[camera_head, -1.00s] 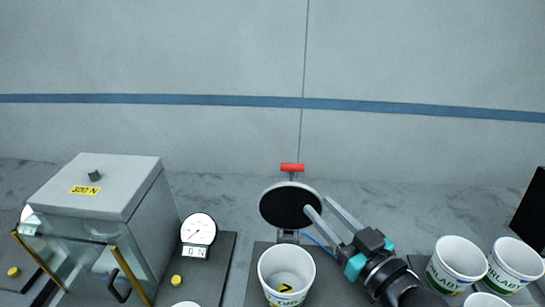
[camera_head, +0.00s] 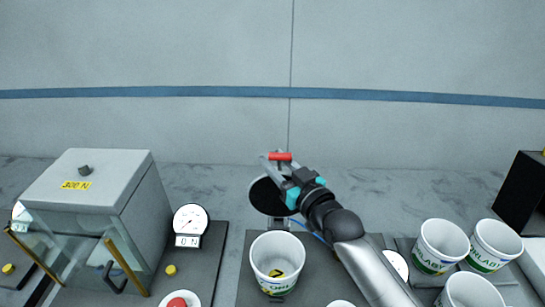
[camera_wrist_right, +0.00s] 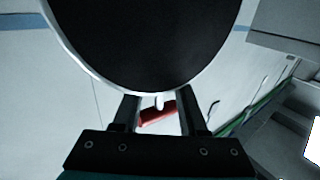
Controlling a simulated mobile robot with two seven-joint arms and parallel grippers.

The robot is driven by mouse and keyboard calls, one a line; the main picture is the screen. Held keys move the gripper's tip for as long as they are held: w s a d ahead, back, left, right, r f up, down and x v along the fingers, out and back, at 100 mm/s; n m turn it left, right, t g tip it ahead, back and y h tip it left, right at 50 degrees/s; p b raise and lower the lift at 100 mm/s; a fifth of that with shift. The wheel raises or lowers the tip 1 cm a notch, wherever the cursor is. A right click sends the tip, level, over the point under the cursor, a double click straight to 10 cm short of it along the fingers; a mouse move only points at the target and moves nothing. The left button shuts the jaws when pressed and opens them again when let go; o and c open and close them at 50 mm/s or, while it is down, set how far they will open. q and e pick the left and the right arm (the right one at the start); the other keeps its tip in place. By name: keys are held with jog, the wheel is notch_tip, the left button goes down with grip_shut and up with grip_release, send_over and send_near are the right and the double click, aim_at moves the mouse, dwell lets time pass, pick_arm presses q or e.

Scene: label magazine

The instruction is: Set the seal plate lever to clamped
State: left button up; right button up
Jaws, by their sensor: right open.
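The seal plate (camera_head: 268,198) is a round black disc with a pale rim, standing tilted behind a white cup (camera_head: 277,257). Its lever has a red handle (camera_head: 280,156) at the top of the plate. My right gripper (camera_head: 275,163) is open at the handle, with its fingers reaching past the plate's upper right. In the right wrist view the red handle (camera_wrist_right: 158,113) shows between the two open fingers (camera_wrist_right: 160,112), with the plate's dark face (camera_wrist_right: 150,40) close beside them. I cannot tell whether the fingers touch the handle. My left gripper is not in view.
A grey box labelled 300 N (camera_head: 90,185) with a glass front stands at left, beside a round gauge (camera_head: 190,222). Several white cups (camera_head: 441,245) stand at right. A black block (camera_head: 520,195) is at the far right. The bench behind the plate is clear.

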jog(key=shift+w+a, duration=0.4)
jog(key=shift+w, duration=0.2)
grip_shut()
dwell(1.2)
